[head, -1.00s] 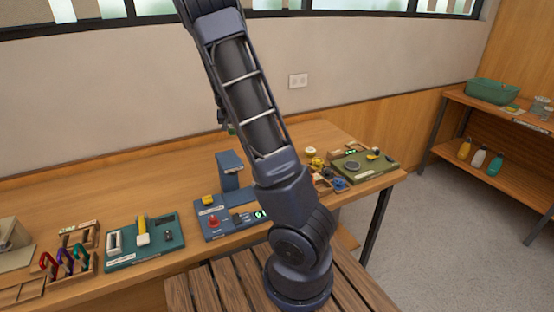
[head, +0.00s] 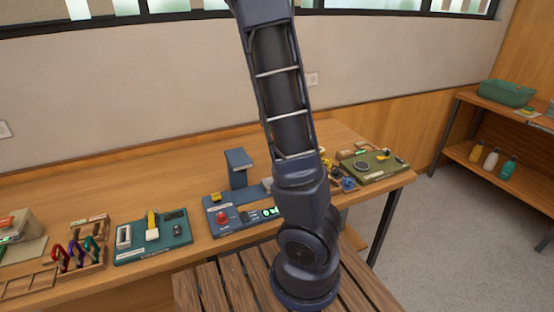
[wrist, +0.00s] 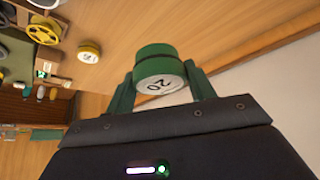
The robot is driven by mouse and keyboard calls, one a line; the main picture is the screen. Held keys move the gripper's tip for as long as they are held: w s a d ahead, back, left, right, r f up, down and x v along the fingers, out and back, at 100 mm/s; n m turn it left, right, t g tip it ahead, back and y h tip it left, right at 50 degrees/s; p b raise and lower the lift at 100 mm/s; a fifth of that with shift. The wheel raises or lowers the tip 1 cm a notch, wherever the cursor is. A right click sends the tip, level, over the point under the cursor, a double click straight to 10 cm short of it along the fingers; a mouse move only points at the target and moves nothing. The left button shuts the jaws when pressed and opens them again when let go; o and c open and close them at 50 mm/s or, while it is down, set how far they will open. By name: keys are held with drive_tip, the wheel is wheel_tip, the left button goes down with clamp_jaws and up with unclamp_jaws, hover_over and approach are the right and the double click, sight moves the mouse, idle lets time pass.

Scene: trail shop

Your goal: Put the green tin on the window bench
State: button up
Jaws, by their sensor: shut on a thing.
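The green tin (wrist: 158,65) shows in the wrist view, with a green side and a pale end marked 20. My gripper (wrist: 160,82) is shut on it, with one green finger on each side. In the head view my raised arm hides the gripper and tin, or they are out of frame. The long wooden bench (head: 110,190) below the window strip runs along the wall; I take it to be the window bench. In the wrist view a wooden surface (wrist: 215,25) lies behind the tin; I cannot tell the gap between them.
On the bench stand a teal tool board (head: 178,241), a blue device with a post (head: 238,178), a rack of coloured clips (head: 75,258) and an olive board (head: 378,165). A yellow tin (wrist: 89,52) shows in the wrist view. The bench's back left is clear.

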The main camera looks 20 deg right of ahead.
drive_tip(key=shift+f, duration=8.45)
drive_tip(key=shift+f, duration=0.2)
drive_tip(key=o, duration=1.1)
drive_tip(key=shift+c, duration=0.2)
drive_tip(key=shift+r, duration=0.1)
drive_tip(key=shift+v, duration=0.8)
drive_tip(key=v, duration=1)
drive_tip(key=shift+r, duration=0.2)
drive_tip(key=shift+s, duration=0.15)
